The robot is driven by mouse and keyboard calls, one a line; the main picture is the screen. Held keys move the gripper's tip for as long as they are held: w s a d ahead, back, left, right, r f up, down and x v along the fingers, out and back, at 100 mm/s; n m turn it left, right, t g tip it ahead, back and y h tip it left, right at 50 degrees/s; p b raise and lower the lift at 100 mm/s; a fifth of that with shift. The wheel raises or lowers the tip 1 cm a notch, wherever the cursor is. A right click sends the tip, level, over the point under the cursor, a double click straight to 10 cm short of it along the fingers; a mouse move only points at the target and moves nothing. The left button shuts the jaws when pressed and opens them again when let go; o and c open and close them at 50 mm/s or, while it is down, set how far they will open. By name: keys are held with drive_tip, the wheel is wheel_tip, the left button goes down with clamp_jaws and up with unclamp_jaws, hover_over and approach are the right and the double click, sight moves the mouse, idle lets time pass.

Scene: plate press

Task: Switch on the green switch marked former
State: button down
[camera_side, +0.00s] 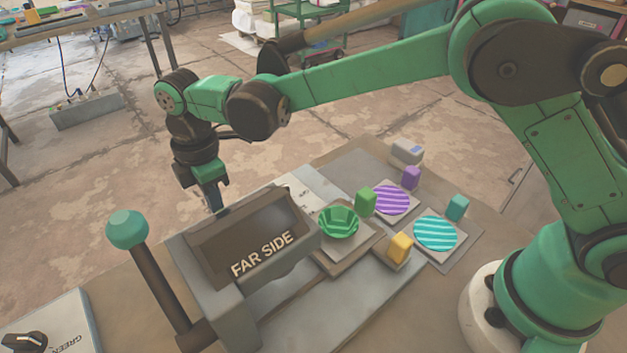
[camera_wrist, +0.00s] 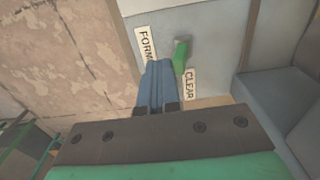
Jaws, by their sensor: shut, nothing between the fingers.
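The green switch (camera_wrist: 180,57) shows in the wrist view as a small green lever on a grey base. A white label reading "FORM", partly covered by my fingers (camera_wrist: 146,42), is to its left. A second label, "CLEAR" (camera_wrist: 190,84), is just below the lever. My gripper (camera_wrist: 158,64) is shut and empty, its tips just left of the lever with a small gap seeming to show. I cannot tell the switch's position. In the side view my gripper (camera_side: 215,208) points down behind the press, which hides the switch.
The grey press (camera_side: 262,240) reads "FAR SIDE" and has a teal-knobbed handle (camera_side: 127,229). A green bowl-like piece (camera_side: 339,222), purple-striped (camera_side: 386,199) and teal-striped (camera_side: 436,233) discs and several small blocks lie right. A box with a black knob (camera_side: 24,343) is front left.

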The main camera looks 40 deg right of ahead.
drive_tip(key=shift+s, duration=0.95)
wheel_tip(320, 180, up, 7)
drive_tip(key=w, duration=0.1)
drive_tip(key=shift+w, duration=0.15)
idle(0.3)
drive_tip(key=s+d+r+m+t, duration=0.2)
drive_tip(key=d+m, duration=0.2)
drive_tip(key=d, duration=0.2)
drive_tip(key=s+d+r+m+t, duration=0.1)
drive_tip(key=s+d+r+m, duration=0.15)
drive_tip(key=d+m, duration=0.3)
drive_tip(key=s+d+f+m+t, duration=0.3)
drive_tip(key=s+d+m+t, duration=0.1)
drive_tip(key=s+d+m, duration=0.3)
drive_tip(key=d+m, duration=0.1)
drive_tip(key=d, duration=0.1)
drive_tip(key=shift+d+f, duration=0.15)
drive_tip(key=shift+d, duration=0.2)
